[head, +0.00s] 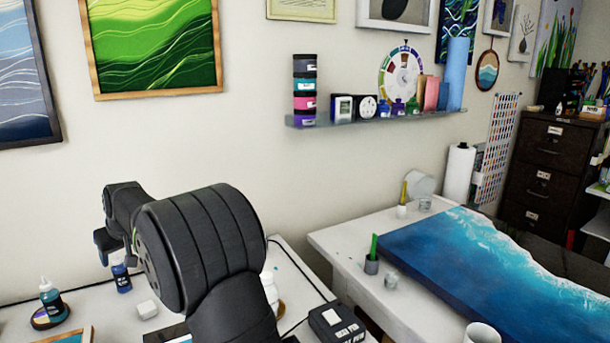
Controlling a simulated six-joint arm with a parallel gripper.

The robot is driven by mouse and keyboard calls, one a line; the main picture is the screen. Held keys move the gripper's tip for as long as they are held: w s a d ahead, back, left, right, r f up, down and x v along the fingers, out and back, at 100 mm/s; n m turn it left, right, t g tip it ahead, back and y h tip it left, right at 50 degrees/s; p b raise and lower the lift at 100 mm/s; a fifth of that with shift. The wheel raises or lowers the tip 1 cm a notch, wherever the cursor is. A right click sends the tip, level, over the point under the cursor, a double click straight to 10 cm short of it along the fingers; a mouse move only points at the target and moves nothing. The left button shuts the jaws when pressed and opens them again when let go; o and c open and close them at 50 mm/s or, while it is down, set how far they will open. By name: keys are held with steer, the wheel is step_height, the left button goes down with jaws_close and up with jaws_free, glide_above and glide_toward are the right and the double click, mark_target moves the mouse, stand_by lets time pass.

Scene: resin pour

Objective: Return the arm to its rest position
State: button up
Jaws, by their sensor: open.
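My black arm (205,250) rises from the lower middle of the head view, with its large rounded joint close to the camera. A smaller dark part of my arm (124,208) shows behind it to the left, above the white worktable (95,300). I cannot make out the fingers of my gripper; the big joint may hide them. Nothing held shows.
A blue dropper bottle (121,277), another bottle (50,299), a small white block (147,309) and a black box (337,325) stand around my arm. A blue resin panel (440,255) lies on the right table. A shelf (400,117) with jars is on the wall.

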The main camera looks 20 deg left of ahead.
steer(key=s+a+f, duration=0.5)
steer(key=shift+a+f, duration=0.25)
steer(key=shift+f, duration=0.15)
steer(key=shift+s, duration=0.1)
